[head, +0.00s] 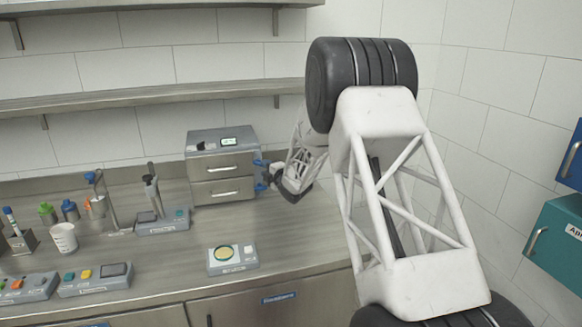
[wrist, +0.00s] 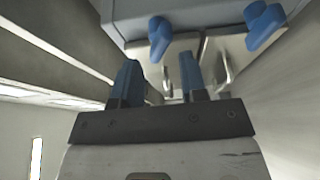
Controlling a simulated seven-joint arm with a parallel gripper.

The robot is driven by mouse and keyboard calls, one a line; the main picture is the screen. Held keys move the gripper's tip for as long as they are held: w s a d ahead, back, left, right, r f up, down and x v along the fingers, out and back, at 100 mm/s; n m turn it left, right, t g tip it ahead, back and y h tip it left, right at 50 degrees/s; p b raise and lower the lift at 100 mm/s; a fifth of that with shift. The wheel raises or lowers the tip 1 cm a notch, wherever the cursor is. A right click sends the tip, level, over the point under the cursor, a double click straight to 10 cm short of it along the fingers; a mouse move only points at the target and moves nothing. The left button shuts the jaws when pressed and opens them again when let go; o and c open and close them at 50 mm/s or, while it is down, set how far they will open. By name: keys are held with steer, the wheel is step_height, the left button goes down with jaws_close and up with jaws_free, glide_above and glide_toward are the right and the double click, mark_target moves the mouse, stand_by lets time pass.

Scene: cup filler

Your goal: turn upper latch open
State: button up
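The grey two-drawer box (head: 222,140) stands on the counter against the back wall in the head view, with blue latches on its right side. The upper latch (head: 260,163) is near its upper drawer; in the turned wrist view I take it as the left blue latch (wrist: 158,38). The lower latch (wrist: 265,25) is at the top right there. My gripper (wrist: 160,75) has its two blue fingers apart, with nothing visible between them. The upper latch shows beyond the finger gap, apparently not gripped. In the head view, my gripper (head: 272,177) is small beside the latches.
A stand device (head: 160,215) and a white cup (head: 63,237) are to the left. A shelf (head: 150,98) runs above. Counter right of the dish device is clear.

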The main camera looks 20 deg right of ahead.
steer(key=s+r+m+g+h, duration=0.1)
steer(key=s+r+m, duration=0.3)
steer(key=s, duration=0.4)
steer(key=s+d+r+m+g+h, duration=0.1)
steer(key=s+r+m+h, duration=0.3)
steer(key=s, duration=0.5)
steer(key=s+d+r+m+g+h, duration=0.1)
steer(key=s+r+m+g+h, duration=0.1)
steer(key=s+r, duration=0.3)
steer(key=shift+s+d+m+g, duration=0.35)
steer(key=shift+s+m, duration=0.55)
steer(key=shift+s, duration=1.05)
steer(key=shift+a, duration=0.1)
steer(key=shift+f, duration=0.1)
steer(key=w+a+f+n+t, duration=0.1)
steer(key=w+a+f+t, duration=0.1)
steer(key=w+f, duration=0.4)
steer(key=w+a+f+n+t, duration=0.1)
steer(key=w+f+t, duration=0.3)
steer(key=w, duration=1.1)
steer(key=shift+a+f, duration=0.8)
steer(key=shift+f, duration=0.55)
